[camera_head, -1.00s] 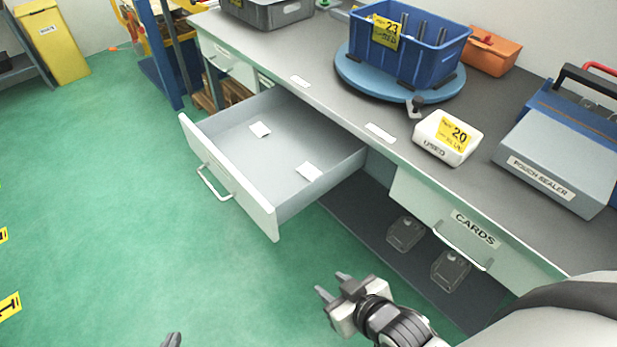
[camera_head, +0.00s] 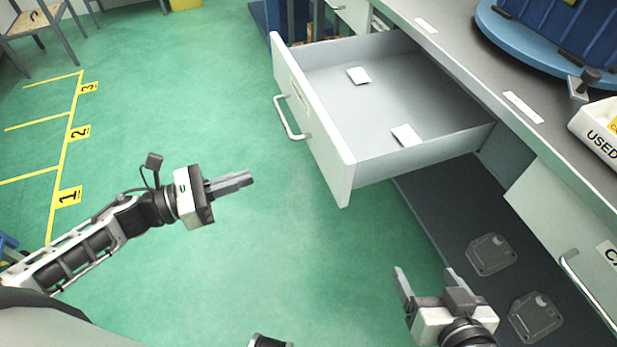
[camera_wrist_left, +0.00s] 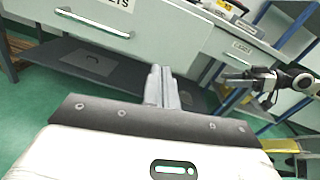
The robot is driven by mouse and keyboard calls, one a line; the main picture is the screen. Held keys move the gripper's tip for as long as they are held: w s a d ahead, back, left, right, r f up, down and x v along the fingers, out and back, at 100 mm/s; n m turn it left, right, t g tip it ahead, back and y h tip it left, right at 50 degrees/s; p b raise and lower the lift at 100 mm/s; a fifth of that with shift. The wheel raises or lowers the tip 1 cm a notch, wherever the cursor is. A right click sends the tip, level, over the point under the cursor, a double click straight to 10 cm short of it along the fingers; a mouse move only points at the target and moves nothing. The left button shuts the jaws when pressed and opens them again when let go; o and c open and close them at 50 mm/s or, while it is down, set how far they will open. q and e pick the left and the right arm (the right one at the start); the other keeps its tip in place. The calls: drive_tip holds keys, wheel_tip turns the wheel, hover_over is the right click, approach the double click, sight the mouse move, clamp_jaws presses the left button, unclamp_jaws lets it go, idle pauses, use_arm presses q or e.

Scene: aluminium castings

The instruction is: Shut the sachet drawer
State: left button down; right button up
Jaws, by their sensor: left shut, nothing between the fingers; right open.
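The pulled-out drawer (camera_head: 355,180) stands wide open from the bench, with two small white packets (camera_head: 358,76) (camera_head: 405,135) lying apart inside. Its front carries a bar handle (camera_head: 288,120). In the left wrist view, the drawer front (camera_wrist_left: 165,35) fills the upper left, with its handle (camera_wrist_left: 92,22) and a label partly cut off, ending in "ETS". My left gripper (camera_head: 250,180) is shut and empty, left of the drawer front and clear of the handle. My right gripper (camera_head: 430,275) is open and empty, below the drawer's near corner, beside the bench.
The bench top (camera_head: 445,50) holds a blue bin (camera_head: 550,25) on a round turntable and a white "USED" tray (camera_head: 600,135). A closed drawer (camera_head: 565,220) is at the right. A dark lower shelf (camera_head: 440,215) holds two flat dark pieces. Green floor left of the drawer is free.

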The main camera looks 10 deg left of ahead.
use_arm(q)
drive_tip(key=m, duration=0.2)
drive_tip(key=p, duration=0.2)
approach(324, 157)
drive_tip(key=shift+g+h, duration=0.3)
drive_tip(key=shift+g, duration=0.1)
drive_tip(key=x, duration=0.5)
drive_tip(key=shift+w, duration=0.35)
drive_tip(key=shift+w+d, duration=0.35)
drive_tip(key=shift+d, duration=0.25)
drive_tip(key=shift+w+f, duration=0.1)
